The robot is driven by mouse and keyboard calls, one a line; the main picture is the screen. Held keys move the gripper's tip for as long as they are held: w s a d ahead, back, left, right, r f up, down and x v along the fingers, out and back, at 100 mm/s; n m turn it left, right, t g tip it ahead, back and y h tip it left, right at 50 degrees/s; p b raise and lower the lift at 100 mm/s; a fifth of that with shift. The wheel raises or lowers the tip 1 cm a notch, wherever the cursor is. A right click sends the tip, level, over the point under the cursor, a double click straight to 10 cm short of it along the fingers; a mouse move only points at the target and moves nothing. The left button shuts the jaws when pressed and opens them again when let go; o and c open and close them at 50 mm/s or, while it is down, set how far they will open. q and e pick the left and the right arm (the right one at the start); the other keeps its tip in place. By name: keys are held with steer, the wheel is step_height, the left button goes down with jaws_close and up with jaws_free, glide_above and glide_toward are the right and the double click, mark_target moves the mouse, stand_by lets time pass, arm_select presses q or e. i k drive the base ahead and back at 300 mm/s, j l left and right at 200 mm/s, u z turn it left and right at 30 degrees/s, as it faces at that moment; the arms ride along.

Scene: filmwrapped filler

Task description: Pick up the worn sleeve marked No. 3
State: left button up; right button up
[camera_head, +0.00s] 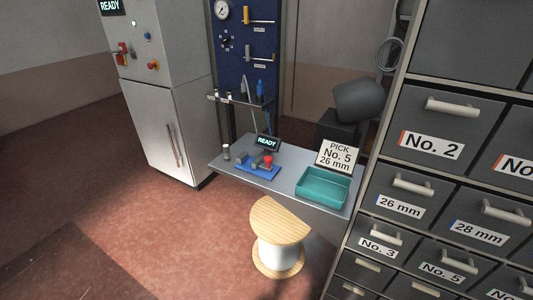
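A small grey upright cylinder (227,152) stands at the left end of the grey bench (285,186); it may be a sleeve, but no marking on it is readable. A blue fixture (258,172) with small blue, grey and red parts sits on the bench beside it. A drawer labelled No. 3 (378,246) is shut in the dark cabinet at the right. A sign (337,156) on the bench reads "PICK No. 5 26 mm". No sleeve with a readable No. 3 shows. Neither of my grippers is in view.
A teal tray (323,199), seemingly empty, sits at the bench's right end. A wooden-flanged white spool (278,252) stands on the floor before the bench. The dark drawer cabinet (480,90) fills the right. A grey machine (158,115) stands behind left. Floor at left is clear.

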mark_target(225, 149)
steer(key=i+j+z, duration=0.15)
steer(key=z, duration=0.3)
steer(key=j+z, duration=0.3)
steer(key=z, duration=0.15)
steer(key=i+j+z, duration=0.1)
steer(key=j+z, duration=0.5)
steer(key=z, duration=0.25)
